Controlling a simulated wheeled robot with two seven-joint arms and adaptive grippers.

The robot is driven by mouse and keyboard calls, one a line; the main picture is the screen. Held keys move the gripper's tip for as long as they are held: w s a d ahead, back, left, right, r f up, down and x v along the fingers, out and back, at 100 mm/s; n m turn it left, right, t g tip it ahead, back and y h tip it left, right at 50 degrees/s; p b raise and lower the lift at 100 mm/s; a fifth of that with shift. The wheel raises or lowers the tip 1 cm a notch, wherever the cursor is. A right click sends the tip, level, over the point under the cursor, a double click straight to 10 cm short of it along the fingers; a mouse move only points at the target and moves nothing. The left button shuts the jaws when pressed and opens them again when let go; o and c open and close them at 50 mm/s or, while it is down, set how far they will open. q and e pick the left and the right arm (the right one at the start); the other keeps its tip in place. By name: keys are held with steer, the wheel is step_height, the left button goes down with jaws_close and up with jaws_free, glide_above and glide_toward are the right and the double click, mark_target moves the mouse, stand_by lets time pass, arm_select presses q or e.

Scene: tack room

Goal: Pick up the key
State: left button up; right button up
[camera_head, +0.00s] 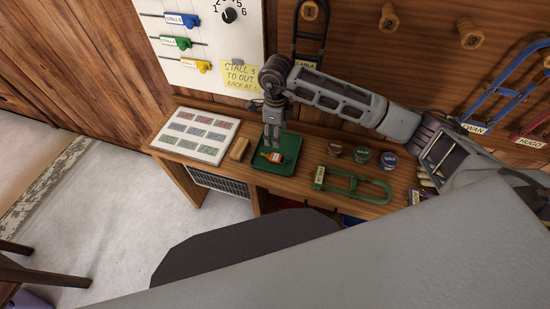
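A small orange item with a pale label (273,156), which looks like the key with its tag, lies in the green tray (289,166) on the wooden bench. Its fine detail is too small to make out. My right gripper (271,146) comes in from the right and points down over the tray. Its fingertips are just above or at the back edge of the orange item. I cannot tell whether they touch it, nor whether there is a gap between them. My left gripper is not in view.
On the bench (310,183), a sheet of coloured panels (199,135) and a tan block (239,148) are left of the tray. A green bridle-like frame (355,186) and several round tins (361,155) are right. Wall pegs and a yellow note (239,75) are behind.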

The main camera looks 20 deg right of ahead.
steer(key=shift+f, duration=0.1)
glide_above(277, 157)
steer(key=f, duration=0.8)
steer(key=shift+s+a+f+p, duration=0.15)
steer(key=shift+a+p, duration=0.15)
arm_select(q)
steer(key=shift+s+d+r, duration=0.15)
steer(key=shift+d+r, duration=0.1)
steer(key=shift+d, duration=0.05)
arm_select(e)
steer(key=shift+f, duration=0.15)
steer(key=shift+d+f+p, duration=0.2)
steer(key=shift+f+p, duration=0.2)
steer(key=shift+f, duration=1.5)
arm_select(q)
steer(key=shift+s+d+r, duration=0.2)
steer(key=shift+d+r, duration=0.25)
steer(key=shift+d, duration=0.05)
arm_select(e)
steer(key=shift+f, duration=0.6)
steer(key=shift+c, duration=0.3)
steer(key=c, duration=1)
steer(key=shift+r, duration=0.1)
